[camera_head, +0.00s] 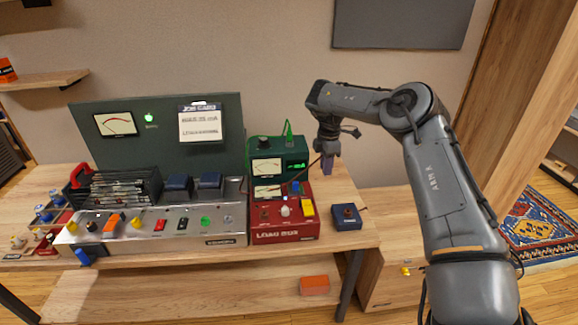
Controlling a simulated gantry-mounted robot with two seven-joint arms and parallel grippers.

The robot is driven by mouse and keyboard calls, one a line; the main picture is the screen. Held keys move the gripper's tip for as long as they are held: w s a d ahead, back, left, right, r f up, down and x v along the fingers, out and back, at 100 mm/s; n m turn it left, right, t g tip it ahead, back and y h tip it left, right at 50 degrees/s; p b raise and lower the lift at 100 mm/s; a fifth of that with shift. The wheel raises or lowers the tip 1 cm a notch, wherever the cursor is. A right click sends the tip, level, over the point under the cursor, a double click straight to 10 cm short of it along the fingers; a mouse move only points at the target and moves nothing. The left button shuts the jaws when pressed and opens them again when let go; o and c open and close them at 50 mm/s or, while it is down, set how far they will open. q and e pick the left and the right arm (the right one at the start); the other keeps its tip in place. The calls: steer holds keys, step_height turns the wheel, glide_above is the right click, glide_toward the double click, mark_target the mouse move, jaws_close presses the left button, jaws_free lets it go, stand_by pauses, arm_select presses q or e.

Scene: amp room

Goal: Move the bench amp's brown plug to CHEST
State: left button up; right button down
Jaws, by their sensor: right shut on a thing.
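The bench amp (228,222) has a silver front panel with knobs, switches and a green lamp, and a tall dark green back with a meter. My right gripper (327,170) is over the bench's back right, just right of the green box. It is shut on what seems to be the brown plug, which is too small and covered to make out. A thin brown cable (300,176) runs from near the red box up toward the gripper. I cannot read any CHEST label. My left gripper is out of view.
A red load box (285,237) stands right of the amp, with a green metered box (294,148) behind it. A small blue box (346,218) sits near the bench's right end. A job card (200,125) hangs on the amp's back. Bare bench (345,185) lies around the gripper.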

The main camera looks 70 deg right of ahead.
steer(key=s+d+f+m+p, duration=0.1)
steer(key=s+d+p, duration=0.15)
steer(key=s, duration=0.35)
steer(key=s+d+f+p, duration=0.1)
steer(key=s+f+p, duration=0.15)
steer(key=s, duration=0.35)
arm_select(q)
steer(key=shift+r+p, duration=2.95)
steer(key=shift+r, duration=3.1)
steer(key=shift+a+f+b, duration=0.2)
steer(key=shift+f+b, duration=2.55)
arm_select(e)
steer(key=shift+m, duration=0.3)
steer(key=shift+w+a+f, duration=0.35)
steer(key=shift+a+f, duration=0.4)
steer(key=shift+f, duration=0.3)
steer(key=shift+w+a+f, duration=0.35)
steer(key=shift+a+f, duration=0.45)
steer(key=shift+f, duration=0.2)
steer(key=shift+w+a+f, duration=0.35)
steer(key=shift+a+f, duration=0.4)
steer(key=shift+f, duration=0.3)
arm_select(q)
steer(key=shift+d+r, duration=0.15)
arm_select(e)
steer(key=shift+r, duration=0.1)
arm_select(q)
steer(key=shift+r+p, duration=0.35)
steer(key=shift+p, duration=0.15)
